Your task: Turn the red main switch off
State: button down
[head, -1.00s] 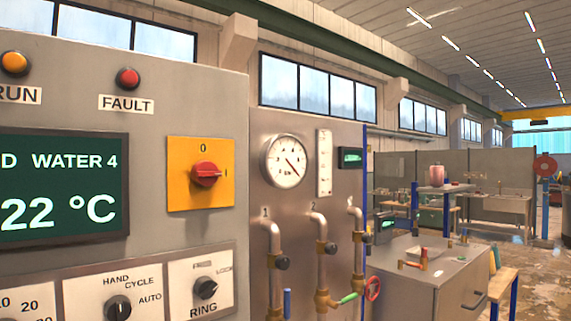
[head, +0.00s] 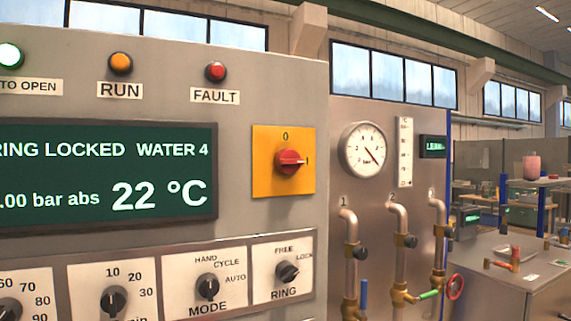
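The red main switch (head: 290,161) is a rotary knob on a yellow square plate (head: 268,180), on the right part of the grey control panel. The plate has a "0" above the knob and an "I" mark to its right. The knob's handle lies level and points right, at the "I". My gripper is not in view, and nothing touches the switch.
A lit display (head: 108,175) reads "22 °C" and "RING LOCKED". Below it are the MODE knob (head: 207,287) and RING knob (head: 287,271). A FAULT lamp (head: 215,71) is above the switch. Pipes with valves (head: 352,265) and a gauge (head: 363,150) stand to the right.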

aim_at(287, 162)
jog(key=z, duration=0.05)
jog(key=k, duration=0.5)
jog(key=u, duration=1.5)
jog(key=i, duration=0.3)
jog(key=u, duration=0.05)
